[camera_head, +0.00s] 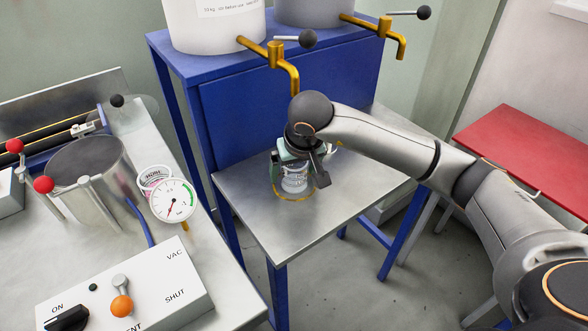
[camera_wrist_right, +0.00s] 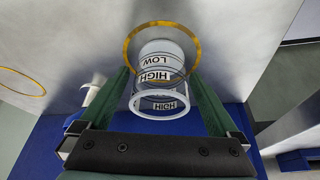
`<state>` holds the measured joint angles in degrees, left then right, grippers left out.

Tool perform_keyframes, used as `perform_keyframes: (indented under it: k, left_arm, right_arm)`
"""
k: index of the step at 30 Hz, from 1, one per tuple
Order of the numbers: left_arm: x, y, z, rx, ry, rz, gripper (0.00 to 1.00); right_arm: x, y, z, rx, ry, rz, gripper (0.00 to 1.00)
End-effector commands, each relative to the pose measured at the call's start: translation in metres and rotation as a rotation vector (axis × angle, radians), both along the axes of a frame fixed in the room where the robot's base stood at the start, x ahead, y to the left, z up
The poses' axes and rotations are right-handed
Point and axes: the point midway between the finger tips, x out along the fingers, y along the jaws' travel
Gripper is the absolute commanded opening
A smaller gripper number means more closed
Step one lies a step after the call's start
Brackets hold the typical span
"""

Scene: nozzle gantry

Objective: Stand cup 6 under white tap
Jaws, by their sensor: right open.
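A clear, white-rimmed cup (camera_head: 296,181) stands upright on the steel table; its HIGH and LOW labels show in the right wrist view (camera_wrist_right: 160,62), but no number can be read. Its base is inside a yellow ring (camera_head: 280,195). The white tap (camera_head: 283,62) is the brass tap on the white tank, above and behind the cup. My right gripper (camera_head: 300,170) is open, its green fingers (camera_wrist_right: 165,95) on either side of the cup. Whether they touch it is unclear. The gripper partly hides the cup in the head view. My left gripper is not in view.
A grey tank with a second brass tap (camera_head: 390,35) stands to the right on the blue stand (camera_head: 230,110). Another yellow ring (camera_wrist_right: 20,82) is free. A bench at left holds a gauge (camera_head: 174,200) and control box (camera_head: 130,290). The front of the steel table (camera_head: 300,235) is clear.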

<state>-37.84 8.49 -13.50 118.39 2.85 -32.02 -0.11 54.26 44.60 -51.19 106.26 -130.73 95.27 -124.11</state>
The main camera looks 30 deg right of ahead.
Motion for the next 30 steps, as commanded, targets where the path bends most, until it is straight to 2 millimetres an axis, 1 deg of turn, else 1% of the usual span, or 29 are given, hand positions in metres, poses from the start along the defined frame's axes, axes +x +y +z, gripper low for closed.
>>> perform_keyframes:
  k: [3,5,15,18,21,24,30]
  left_arm:
    - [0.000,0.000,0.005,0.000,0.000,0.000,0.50]
    - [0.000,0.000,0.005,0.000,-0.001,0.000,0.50]
    - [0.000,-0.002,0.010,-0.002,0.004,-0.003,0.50]
    - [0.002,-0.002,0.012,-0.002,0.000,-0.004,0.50]
    - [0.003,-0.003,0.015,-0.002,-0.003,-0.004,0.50]
    - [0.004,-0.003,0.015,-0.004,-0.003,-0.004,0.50]
    - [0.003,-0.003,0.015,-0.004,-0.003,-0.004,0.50]
  right_arm:
    - [0.000,0.000,0.006,0.001,0.000,0.000,0.97]
    - [-0.003,0.001,0.014,0.000,-0.003,0.000,0.97]
    - [-0.029,0.005,0.081,0.000,-0.005,0.001,0.97]
    - [-0.036,0.007,0.096,0.000,-0.005,0.000,0.97]
    - [-0.041,0.008,0.107,0.000,-0.003,0.000,0.97]
    - [-0.044,0.008,0.112,0.001,-0.001,-0.001,0.97]
    - [-0.045,0.008,0.114,0.000,0.000,-0.001,0.97]
